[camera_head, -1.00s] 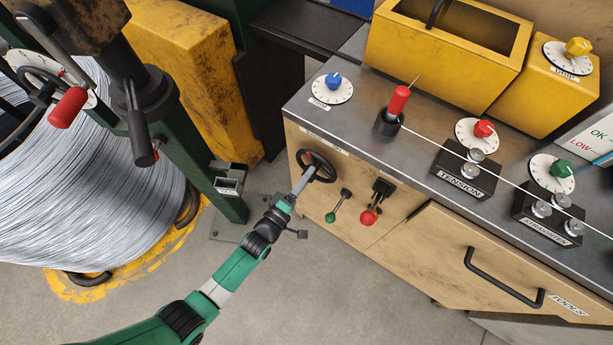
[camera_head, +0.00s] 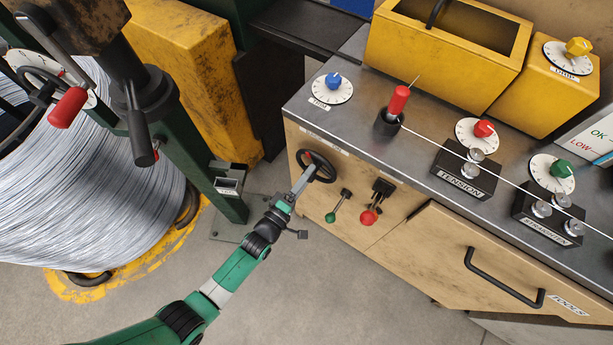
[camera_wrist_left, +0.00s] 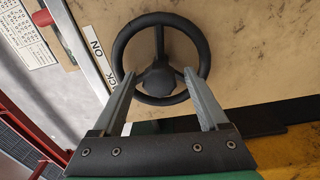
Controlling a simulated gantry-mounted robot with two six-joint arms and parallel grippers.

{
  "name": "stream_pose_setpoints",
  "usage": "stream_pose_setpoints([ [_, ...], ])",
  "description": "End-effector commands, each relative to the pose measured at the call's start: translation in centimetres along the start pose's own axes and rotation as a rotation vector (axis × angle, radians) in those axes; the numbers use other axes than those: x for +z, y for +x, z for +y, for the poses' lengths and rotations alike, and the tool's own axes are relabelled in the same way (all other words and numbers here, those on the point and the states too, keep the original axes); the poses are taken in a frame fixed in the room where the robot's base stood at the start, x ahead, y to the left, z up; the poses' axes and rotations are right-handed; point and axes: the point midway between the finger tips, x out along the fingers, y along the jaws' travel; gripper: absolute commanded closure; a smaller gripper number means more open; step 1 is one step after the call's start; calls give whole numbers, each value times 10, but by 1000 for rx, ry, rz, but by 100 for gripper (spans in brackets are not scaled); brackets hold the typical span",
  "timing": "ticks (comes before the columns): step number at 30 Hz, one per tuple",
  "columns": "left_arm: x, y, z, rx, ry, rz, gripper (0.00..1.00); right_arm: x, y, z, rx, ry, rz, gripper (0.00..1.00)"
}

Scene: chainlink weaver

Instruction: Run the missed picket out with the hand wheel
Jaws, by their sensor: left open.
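The black hand wheel (camera_head: 324,166) is mounted on the front of the wooden-faced cabinet, near its left corner. In the left wrist view the hand wheel (camera_wrist_left: 160,58) shows with its spokes and hub. My left gripper (camera_head: 306,172) is at the wheel's lower left in the head view. In the left wrist view my left gripper (camera_wrist_left: 158,85) is open, with its fingers apart on either side of the hub, over the lower rim. Whether the fingers touch the wheel I cannot tell. My right gripper is not in view. No picket can be made out.
A wire (camera_head: 440,142) runs across the bench top past the tension block (camera_head: 464,171). A large wire coil (camera_head: 95,190) stands at left. The floor below is clear.

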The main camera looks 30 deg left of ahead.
Motion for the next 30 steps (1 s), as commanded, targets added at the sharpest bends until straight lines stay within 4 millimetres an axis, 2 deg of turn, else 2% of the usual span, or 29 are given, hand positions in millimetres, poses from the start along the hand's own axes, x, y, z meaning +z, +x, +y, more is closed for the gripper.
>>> stream_pose_setpoints([
  [5,0,-16,1,-3,0,0,23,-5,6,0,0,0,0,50],
  [12,0,-72,2,-5,0,-1,23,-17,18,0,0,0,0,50],
  [18,0,-108,1,-2,0,0,23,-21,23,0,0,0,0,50],
  [22,0,-116,0,0,0,0,23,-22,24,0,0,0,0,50],
  [30,0,-116,0,0,0,0,23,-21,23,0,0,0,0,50],
])
